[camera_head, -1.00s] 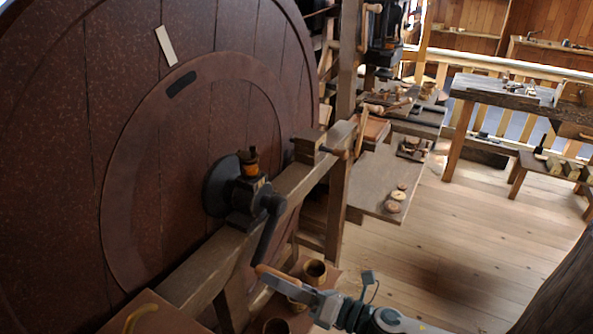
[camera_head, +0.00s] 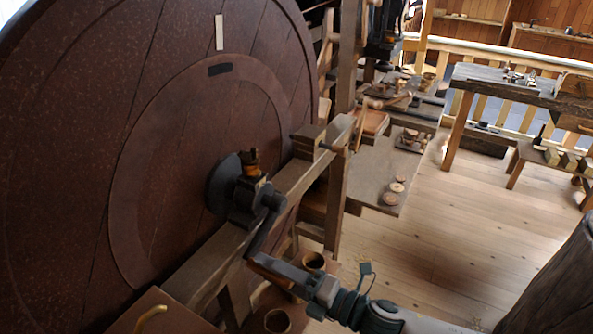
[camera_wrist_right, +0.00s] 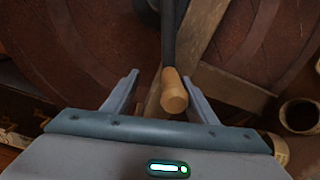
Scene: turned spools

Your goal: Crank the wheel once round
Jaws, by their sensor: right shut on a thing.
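The large dark red wooden wheel (camera_head: 70,150) fills the left of the head view. A pale strip (camera_head: 219,32) and a dark mark (camera_head: 219,69) sit near its top. In the head view the handle is mostly hidden by the gripper. My left gripper is not in view.
A timber beam (camera_head: 300,180) carries the hub block and runs past the wheel. Pots (camera_head: 313,262) stand on a low board beneath the crank. A bench with round pieces (camera_head: 380,175) lies beyond. A dark post (camera_head: 560,280) stands at lower right. Floor between is clear.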

